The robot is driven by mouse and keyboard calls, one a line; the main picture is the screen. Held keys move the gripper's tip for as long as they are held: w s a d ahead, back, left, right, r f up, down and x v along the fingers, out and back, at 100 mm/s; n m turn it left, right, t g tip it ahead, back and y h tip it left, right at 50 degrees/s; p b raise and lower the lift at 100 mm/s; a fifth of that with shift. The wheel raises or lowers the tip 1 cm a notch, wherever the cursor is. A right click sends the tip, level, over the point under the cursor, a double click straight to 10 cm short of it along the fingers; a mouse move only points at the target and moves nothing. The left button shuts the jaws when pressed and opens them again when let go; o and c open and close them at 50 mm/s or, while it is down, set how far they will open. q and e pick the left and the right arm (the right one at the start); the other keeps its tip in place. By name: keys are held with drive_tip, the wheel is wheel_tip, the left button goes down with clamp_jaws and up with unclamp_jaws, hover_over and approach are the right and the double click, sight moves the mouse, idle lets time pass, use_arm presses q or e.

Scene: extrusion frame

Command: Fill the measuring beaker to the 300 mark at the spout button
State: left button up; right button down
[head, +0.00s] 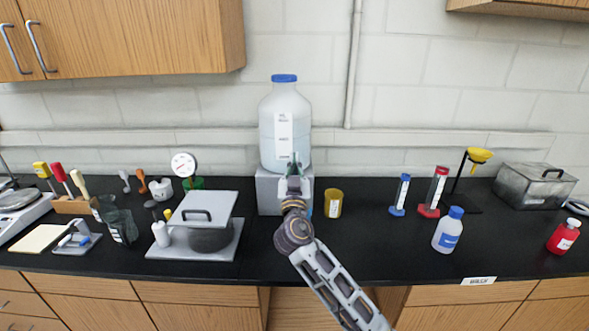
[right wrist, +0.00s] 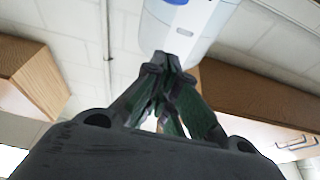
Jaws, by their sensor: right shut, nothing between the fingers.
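A large translucent bottle (head: 284,115) with a blue cap and a white label strip stands on a grey block (head: 268,192) at the back middle. It also shows in the right wrist view (right wrist: 185,25). My right gripper (head: 294,166) is shut and empty, in front of the bottle's lower part. In the right wrist view its fingertips (right wrist: 174,60) are together and overlap the bottle's lower part; I cannot tell whether they touch it. The spout button is not clearly visible behind my gripper. I cannot make out the measuring beaker for certain; a yellow cup (head: 333,204) stands right of the block. My left gripper is not in view.
Dark clear jugs (head: 121,226) and a pot (head: 211,236) on a grey plate stand left. Blue (head: 400,194) and red (head: 434,192) stands, a wash bottle (head: 448,231) and a red bottle (head: 564,236) stand right. The counter's front middle is clear apart from my arm above it.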

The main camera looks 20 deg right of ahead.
drive_tip(key=shift+w+d+f+p, duration=0.2)
drive_tip(key=shift+w+f+p, duration=0.3)
drive_tip(key=shift+w+f, duration=0.25)
drive_tip(key=shift+w+d+f+p, duration=0.15)
drive_tip(key=shift+w+f+p, duration=0.35)
drive_tip(key=shift+f, duration=0.3)
